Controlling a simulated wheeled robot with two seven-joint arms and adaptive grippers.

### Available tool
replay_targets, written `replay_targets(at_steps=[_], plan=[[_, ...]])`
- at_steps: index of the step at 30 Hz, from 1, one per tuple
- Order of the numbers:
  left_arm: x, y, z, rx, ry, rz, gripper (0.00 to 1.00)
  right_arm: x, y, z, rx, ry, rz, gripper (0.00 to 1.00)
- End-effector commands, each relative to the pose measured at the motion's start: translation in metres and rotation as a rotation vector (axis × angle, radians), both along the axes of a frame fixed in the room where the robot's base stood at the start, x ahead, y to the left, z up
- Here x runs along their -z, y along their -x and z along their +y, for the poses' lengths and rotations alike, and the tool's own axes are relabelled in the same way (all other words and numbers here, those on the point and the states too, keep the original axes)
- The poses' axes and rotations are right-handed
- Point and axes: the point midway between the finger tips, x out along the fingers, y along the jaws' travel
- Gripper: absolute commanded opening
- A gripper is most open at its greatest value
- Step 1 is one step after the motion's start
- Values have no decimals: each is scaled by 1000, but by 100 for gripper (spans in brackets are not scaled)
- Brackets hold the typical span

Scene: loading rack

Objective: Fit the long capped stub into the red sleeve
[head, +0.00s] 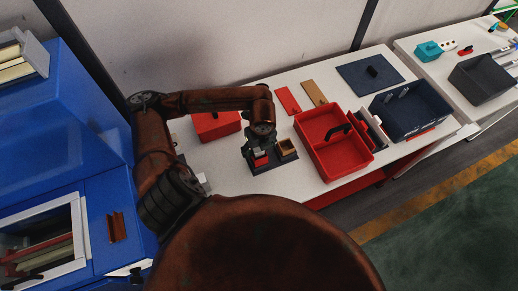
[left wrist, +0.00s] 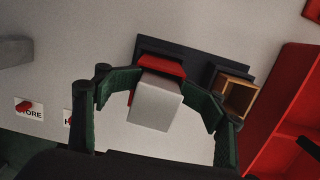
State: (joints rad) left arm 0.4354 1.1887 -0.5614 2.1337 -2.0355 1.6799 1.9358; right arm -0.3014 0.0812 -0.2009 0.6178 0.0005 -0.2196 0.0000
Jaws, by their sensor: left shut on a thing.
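In the left wrist view a pale grey block (left wrist: 156,104), which looks like the capped stub, sits between the green-lined fingers of my left gripper (left wrist: 160,92), shut on it. The red sleeve (left wrist: 164,66) shows just behind the block, on a dark base (left wrist: 146,44). The block covers much of the sleeve, so I cannot tell whether it is inside the mouth or above it. In the head view my left gripper (head: 259,147) is over the red sleeve (head: 260,160), partly hiding it. My right gripper is not in view.
A wooden square sleeve (head: 287,147) stands open beside the red one. A red divided tray (head: 332,165) lies to the right, a red box (head: 216,126) behind left, and a dark blue bin (head: 412,108) farther right. Labels with small red pieces (left wrist: 25,106) lie on the table.

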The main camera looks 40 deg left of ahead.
Motion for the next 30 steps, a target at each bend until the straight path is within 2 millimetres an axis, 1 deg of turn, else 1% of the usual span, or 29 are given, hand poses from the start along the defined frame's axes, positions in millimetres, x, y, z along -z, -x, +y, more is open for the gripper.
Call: replay_targets(at_steps=[2,5,12,15,18,21,24,30], plan=[[-2,3,-3,6,5,7,49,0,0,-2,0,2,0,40],[-15,2,-4,6,5,3,49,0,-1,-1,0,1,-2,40],[-66,3,-9,5,2,-3,49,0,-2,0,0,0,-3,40],[-85,4,-10,4,1,-2,49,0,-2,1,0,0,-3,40],[-101,5,-12,2,1,-2,49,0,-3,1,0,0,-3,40],[-111,5,-13,1,-1,0,49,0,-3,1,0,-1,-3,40],[-117,6,-13,1,-1,0,49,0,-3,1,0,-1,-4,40],[-119,6,-13,0,-1,0,49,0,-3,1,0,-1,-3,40]])
